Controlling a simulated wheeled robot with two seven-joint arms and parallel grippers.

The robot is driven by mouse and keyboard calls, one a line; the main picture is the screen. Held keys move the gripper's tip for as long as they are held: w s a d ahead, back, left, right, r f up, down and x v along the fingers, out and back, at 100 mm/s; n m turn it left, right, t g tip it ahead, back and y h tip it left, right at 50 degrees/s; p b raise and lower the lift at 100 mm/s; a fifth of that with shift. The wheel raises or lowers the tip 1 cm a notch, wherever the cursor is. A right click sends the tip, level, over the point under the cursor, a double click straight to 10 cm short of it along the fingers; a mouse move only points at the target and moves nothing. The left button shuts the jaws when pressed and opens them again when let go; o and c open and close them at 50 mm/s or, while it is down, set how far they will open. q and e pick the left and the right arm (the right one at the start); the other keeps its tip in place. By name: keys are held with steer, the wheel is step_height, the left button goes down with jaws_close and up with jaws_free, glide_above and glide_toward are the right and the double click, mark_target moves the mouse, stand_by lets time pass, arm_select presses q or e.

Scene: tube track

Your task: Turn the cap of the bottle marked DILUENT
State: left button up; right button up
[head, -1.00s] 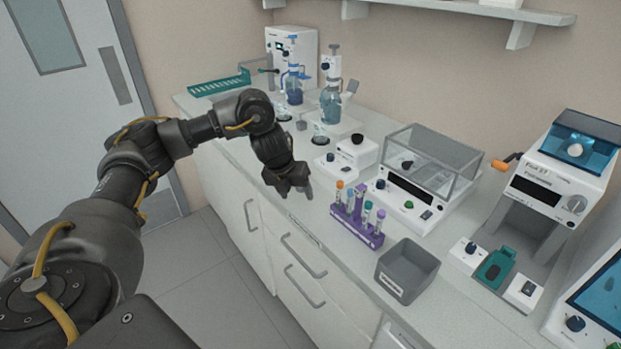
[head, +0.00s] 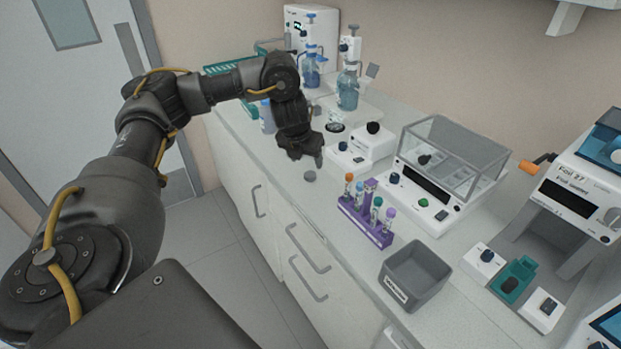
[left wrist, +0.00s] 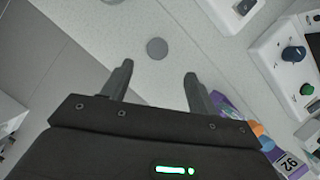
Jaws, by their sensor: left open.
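My left gripper (head: 306,160) is open and empty above the front of the bench, pointing down. In the left wrist view its two fingers (left wrist: 157,82) are wide apart. A small grey round piece, cap-like (head: 309,176), lies on the bench just in front of the gripper; it also shows in the left wrist view (left wrist: 157,49), just beyond the fingertips and touching neither. A bluish bottle (head: 267,120) stands partly hidden behind my left forearm. Two bottles with pump tops, one blue (head: 312,75) and one teal (head: 348,92), stand farther back. I cannot read DILUENT on any bottle.
A purple rack (head: 364,224) with several tubes stands right of the gripper, with a grey bin (head: 413,277) nearer. A white device with a dark knob (head: 358,150) stands close behind the gripper. The bench front around the round piece is clear.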

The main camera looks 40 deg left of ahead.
mark_target(310, 175)
arm_select(q)
steer(key=x, duration=0.3)
steer(key=shift+r+b, duration=0.1)
steer(key=shift+b, duration=0.25)
steer(key=shift+r, duration=0.1)
steer(key=shift+a+x, duration=0.2)
steer(key=shift+x, duration=2.45)
steer(key=shift+s, duration=0.1)
steer(key=shift+c, duration=0.2)
steer(key=c, duration=1)
